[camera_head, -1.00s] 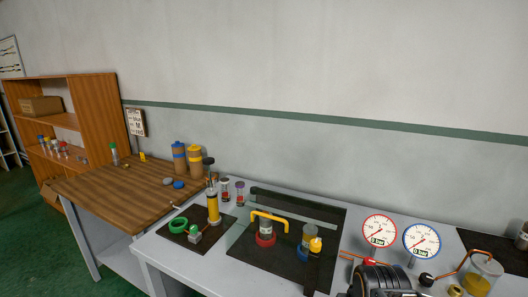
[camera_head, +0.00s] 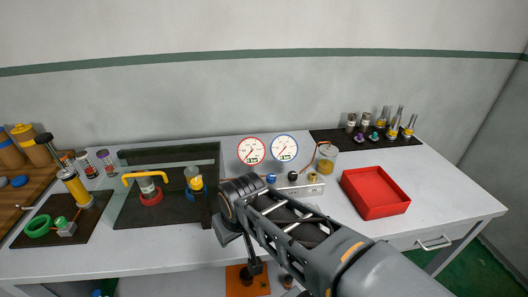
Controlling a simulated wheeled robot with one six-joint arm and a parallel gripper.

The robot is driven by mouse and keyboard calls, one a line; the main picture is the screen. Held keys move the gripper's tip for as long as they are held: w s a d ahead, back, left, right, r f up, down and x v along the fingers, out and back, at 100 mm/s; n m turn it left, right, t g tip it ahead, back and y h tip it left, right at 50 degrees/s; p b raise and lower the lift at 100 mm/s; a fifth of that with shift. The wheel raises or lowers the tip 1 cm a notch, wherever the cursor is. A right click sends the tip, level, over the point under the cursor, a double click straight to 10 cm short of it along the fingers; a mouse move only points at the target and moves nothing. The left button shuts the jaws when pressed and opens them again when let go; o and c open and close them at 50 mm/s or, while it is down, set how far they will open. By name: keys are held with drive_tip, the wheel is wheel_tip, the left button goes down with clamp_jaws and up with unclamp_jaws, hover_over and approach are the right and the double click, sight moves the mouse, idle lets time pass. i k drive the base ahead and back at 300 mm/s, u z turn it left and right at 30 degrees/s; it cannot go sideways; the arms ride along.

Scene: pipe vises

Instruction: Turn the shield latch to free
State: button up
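A see-through shield with a dark frame (camera_head: 205,153) and a yellow bar handle (camera_head: 130,177) stands over a dark mat at left centre. Behind it are a grey cylinder in a red ring (camera_head: 151,198) and another in a blue ring (camera_head: 194,194). A small yellow block (camera_head: 196,184) sits at the shield's right side, by a dark upright; it may be the latch, but its setting is too small to read. My arm reaches in from the lower right, its wrist just right of the shield.
Two gauges (camera_head: 251,151) (camera_head: 284,148) stand behind my arm, with a valve block and a copper pipe to a yellow jar (camera_head: 326,157). A red tray (camera_head: 376,192) is at right. Several vials stand on a back-right mat (camera_head: 340,138). A hand pump (camera_head: 74,187) and green ring (camera_head: 38,226) are at left.

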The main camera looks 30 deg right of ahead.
sight(196, 183)
drive_tip(key=u, duration=0.15)
drive_tip(key=k, duration=0.9)
drive_tip(key=z, duration=0.9)
drive_tip(key=i, duration=0.55)
drive_tip(key=u, duration=1.45)
